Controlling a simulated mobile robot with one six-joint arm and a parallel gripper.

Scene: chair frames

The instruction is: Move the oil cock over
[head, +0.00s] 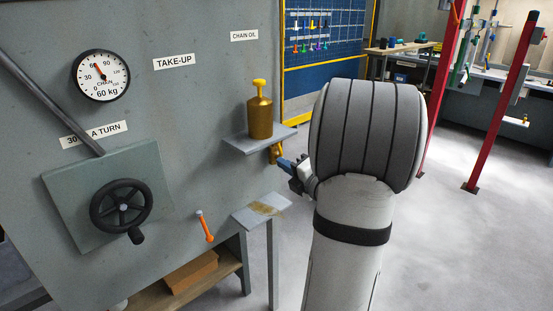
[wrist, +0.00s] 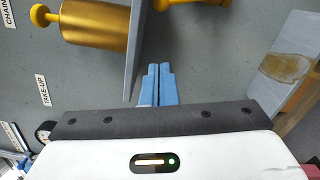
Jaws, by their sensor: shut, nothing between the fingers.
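The oil cock (head: 276,153) is a small brass-yellow part just under the small grey shelf (head: 252,143) on the machine panel. Only part of it shows at the top edge of the wrist view (wrist: 182,3). Above the shelf stands the brass oil can (head: 260,118) with a yellow knob, also in the wrist view (wrist: 98,25). My gripper (head: 284,163) has blue fingers and sits beside the cock in the head view. In the wrist view the fingers (wrist: 160,68) are together and empty, alongside the shelf, with a gap between their tips and the cock.
A lower grey ledge (head: 250,213) with a brown oil stain lies below the cock. An orange-handled lever (head: 205,227), a black handwheel (head: 121,206) and a dial gauge (head: 101,76) are on the panel. Open floor lies right of my arm.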

